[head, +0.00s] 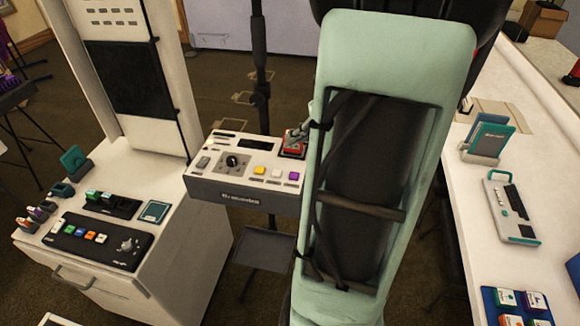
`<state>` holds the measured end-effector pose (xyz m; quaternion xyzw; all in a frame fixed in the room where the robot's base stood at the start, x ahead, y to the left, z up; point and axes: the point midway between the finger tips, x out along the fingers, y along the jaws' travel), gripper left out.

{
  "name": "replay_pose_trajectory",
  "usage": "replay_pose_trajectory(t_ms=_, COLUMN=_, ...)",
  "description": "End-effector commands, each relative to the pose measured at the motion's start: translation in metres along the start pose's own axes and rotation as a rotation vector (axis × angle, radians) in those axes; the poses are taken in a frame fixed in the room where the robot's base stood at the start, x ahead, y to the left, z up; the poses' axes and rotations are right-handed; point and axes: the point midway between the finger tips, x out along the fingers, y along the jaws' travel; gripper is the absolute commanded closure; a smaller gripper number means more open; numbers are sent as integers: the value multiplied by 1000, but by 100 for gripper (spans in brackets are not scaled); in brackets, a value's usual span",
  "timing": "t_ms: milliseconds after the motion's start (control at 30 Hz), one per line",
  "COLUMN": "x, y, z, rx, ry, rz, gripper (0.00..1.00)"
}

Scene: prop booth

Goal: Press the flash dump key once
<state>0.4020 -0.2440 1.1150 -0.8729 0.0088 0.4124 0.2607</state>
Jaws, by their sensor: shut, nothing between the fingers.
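A white control box (208,180) stands on a pole in the middle of the head view. Its face has a black knob (233,160), a dark display, and a row of a yellow key (259,171), a white key (276,174) and a purple key (294,176). A red key or block (291,151) sits at its upper right. Labels are too small to read, so I cannot tell which is the flash dump key. My gripper (298,137) is shut and empty, its grey tips at the red part; I cannot tell if they touch. My pale green arm hides the box's right edge.
A white cabinet (190,250) at left carries a black key panel (95,240) and small devices. A white counter (470,235) at right holds a teal stand (487,138), a handheld device (513,210) and a blue tray (489,303). A small dark shelf (265,251) sits below the box.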

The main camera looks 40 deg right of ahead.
Motion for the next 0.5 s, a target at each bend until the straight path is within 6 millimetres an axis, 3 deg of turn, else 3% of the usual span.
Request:
replay_pose_trajectory(t_ms=133, x=-10, y=2, z=5, rx=67, ry=25, rz=-15, gripper=100)
replay_pose_trajectory(t_ms=500, x=-11, y=3, z=7, rx=88, ry=35, rz=-22, gripper=100)
